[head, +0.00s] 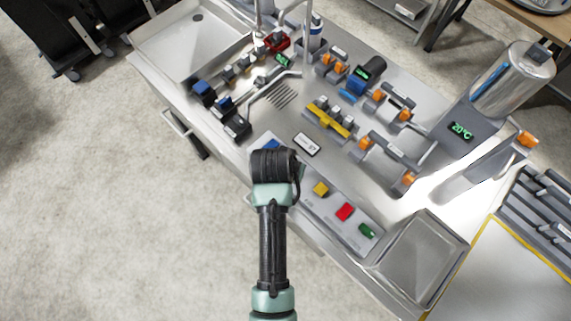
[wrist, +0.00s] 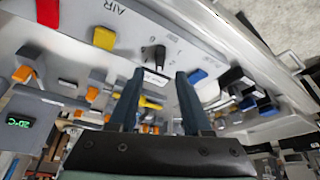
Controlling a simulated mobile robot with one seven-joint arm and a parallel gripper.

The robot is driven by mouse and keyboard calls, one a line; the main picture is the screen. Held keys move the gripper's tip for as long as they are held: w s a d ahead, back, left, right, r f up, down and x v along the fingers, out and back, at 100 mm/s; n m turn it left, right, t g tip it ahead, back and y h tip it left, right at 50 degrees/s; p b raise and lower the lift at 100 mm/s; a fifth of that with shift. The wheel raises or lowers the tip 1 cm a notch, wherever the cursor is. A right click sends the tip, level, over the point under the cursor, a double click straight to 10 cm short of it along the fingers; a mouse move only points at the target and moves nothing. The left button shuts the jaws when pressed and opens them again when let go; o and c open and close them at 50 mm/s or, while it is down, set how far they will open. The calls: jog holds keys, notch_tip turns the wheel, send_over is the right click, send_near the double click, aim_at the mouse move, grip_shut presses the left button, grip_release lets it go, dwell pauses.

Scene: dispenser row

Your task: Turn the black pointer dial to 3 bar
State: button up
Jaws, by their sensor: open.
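The black pointer dial (wrist: 155,55) shows in the wrist view on a pale metal panel, with small printed marks around it that are too blurred to read surely. Which mark its pointer faces I cannot tell. My gripper (wrist: 160,73) is open and empty, its two dark fingers pointing at the panel with the dial between and just beyond the tips in the picture. No contact shows. In the head view my arm covers the dial and the fingers.
The same panel carries a yellow button (head: 320,188), a red button (head: 344,211), a green button (head: 367,230) and a blue one (wrist: 198,75). Dispensers with orange levers (head: 409,179) stand behind. A metal tray (head: 420,255) is at the right. The floor in front is clear.

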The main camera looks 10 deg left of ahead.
jog(key=v, duration=0.7)
jog(key=shift+b, duration=0.45)
jog(key=w+r+t+b, duration=0.3)
jog(key=w+r+t, duration=0.3)
jog(key=w+r, duration=0.55)
notch_tip(320, 180, up, 20)
jog(key=w+d+n+t+y+b, duration=0.1)
jog(key=w+t+b, duration=0.1)
jog(key=t, duration=0.5)
jog(key=s+d+r+t, duration=0.1)
jog(key=s+r+t, duration=0.2)
jog(key=r, duration=0.4)
jog(key=s+d+r+t+b, duration=0.1)
jog(key=s+r+t, duration=0.2)
jog(key=s+r, duration=0.3)
jog(key=s+d+r+n+t+b, duration=0.1)
jog(key=s+r+t, duration=0.2)
jog(key=r, duration=0.7)
jog(key=shift+s+t, duration=0.4)
jog(key=shift+s, duration=0.45)
jog(key=shift+r, duration=0.1)
